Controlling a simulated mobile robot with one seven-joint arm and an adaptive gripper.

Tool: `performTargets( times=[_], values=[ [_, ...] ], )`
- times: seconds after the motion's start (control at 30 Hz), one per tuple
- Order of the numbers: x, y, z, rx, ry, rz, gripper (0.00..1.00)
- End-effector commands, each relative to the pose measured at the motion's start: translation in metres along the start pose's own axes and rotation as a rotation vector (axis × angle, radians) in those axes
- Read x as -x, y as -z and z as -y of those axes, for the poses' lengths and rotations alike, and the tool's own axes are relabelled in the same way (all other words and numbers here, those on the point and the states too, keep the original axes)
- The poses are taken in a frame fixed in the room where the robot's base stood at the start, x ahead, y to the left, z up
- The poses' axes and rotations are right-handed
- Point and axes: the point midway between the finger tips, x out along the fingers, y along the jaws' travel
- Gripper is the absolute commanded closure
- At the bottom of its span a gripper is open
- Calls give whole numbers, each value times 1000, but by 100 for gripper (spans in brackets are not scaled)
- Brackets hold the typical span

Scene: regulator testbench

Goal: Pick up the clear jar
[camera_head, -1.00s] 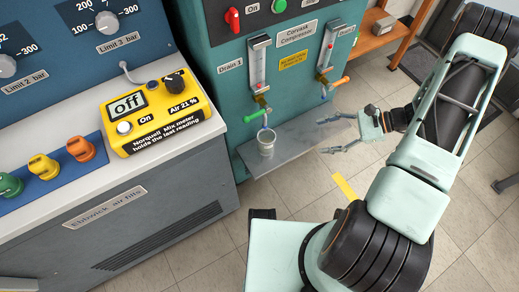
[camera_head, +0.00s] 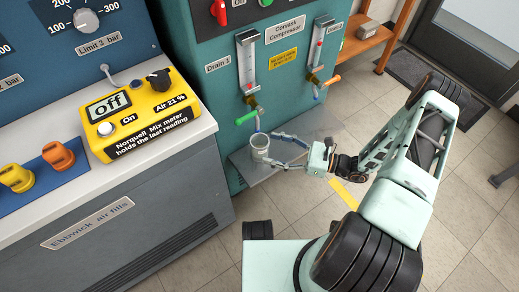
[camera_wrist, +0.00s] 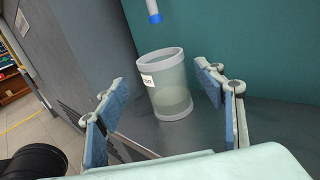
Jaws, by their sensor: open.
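The clear jar (camera_head: 260,146) stands upright on the grey shelf below the Drain 1 tube. In the wrist view the jar (camera_wrist: 165,85) is see-through with a grey rim and base, a white label, and some liquid low inside. My gripper (camera_head: 273,149) is open and comes at the jar from the right in the head view. In the wrist view the two blue-padded fingers of my gripper (camera_wrist: 160,98) stand apart on either side of the jar, with gaps visible. The jar is not gripped.
A blue-tipped drain tube (camera_wrist: 154,12) hangs just above the jar. The grey shelf (camera_head: 315,125) is clear to the right. The teal compressor panel (camera_head: 212,75) rises behind, and the counter cabinet (camera_head: 150,230) stands to the left. A yellow mix meter (camera_head: 140,115) reads Off.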

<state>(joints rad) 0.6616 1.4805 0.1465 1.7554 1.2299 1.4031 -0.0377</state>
Motion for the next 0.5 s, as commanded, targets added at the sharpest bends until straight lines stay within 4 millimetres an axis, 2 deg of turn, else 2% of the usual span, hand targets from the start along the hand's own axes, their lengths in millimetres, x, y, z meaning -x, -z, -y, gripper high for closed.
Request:
performTargets(
  times=[0.2,0.3,0.5],
  values=[
    [-31,12,4,1,-4,0,37],
    [-44,9,4,0,-3,0,37],
    [-50,8,4,0,0,-1,37]
  ],
)
